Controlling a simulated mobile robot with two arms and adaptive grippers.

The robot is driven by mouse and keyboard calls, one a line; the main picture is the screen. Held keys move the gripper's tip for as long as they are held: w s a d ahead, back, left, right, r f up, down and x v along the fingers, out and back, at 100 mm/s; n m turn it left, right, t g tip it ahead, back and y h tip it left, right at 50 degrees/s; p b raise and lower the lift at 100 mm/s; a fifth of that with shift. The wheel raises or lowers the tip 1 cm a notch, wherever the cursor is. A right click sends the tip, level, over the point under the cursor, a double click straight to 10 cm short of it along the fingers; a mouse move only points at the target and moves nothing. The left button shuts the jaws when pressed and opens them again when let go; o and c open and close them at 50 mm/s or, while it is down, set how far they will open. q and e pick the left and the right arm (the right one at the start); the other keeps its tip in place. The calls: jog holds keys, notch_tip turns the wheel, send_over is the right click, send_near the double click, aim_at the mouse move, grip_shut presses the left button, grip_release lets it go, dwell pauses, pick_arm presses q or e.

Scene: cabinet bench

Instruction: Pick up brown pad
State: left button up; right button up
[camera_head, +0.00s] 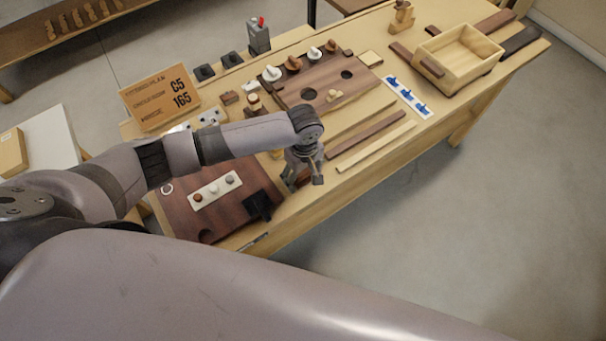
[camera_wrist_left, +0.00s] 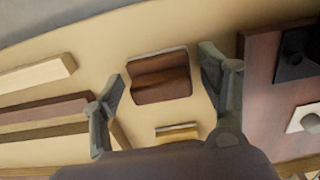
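The brown pad (camera_wrist_left: 160,75) lies on the bench between the fingers of my left gripper (camera_wrist_left: 164,92) in the left wrist view. It is a dark brown block with a lighter edge, and neither finger appears to touch it. My left gripper (camera_head: 304,180) is open and points down at the bench's front edge in the head view. There the pad is mostly hidden, with only a reddish-brown bit showing by the fingers. My right gripper is not in view.
A dark brown board (camera_head: 225,222) with a pale strip of knobs (camera_head: 216,188) is left of the gripper. Long wooden strips (camera_head: 372,146) lie to its right. A small yellowish block (camera_wrist_left: 177,133) is near the pad. An open wooden box (camera_head: 458,57) stands far right.

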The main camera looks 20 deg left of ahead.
aim_at(304, 173)
pick_arm(q)
jog(key=c, duration=1)
jog(key=shift+r, duration=0.15)
notch_tip(304, 173, up, 20)
jog(key=shift+f+b, duration=0.1)
jog(key=shift+b, duration=0.5)
jog(key=o, duration=0.6)
jog(key=shift+c, duration=0.2)
jog(key=c, duration=0.8)
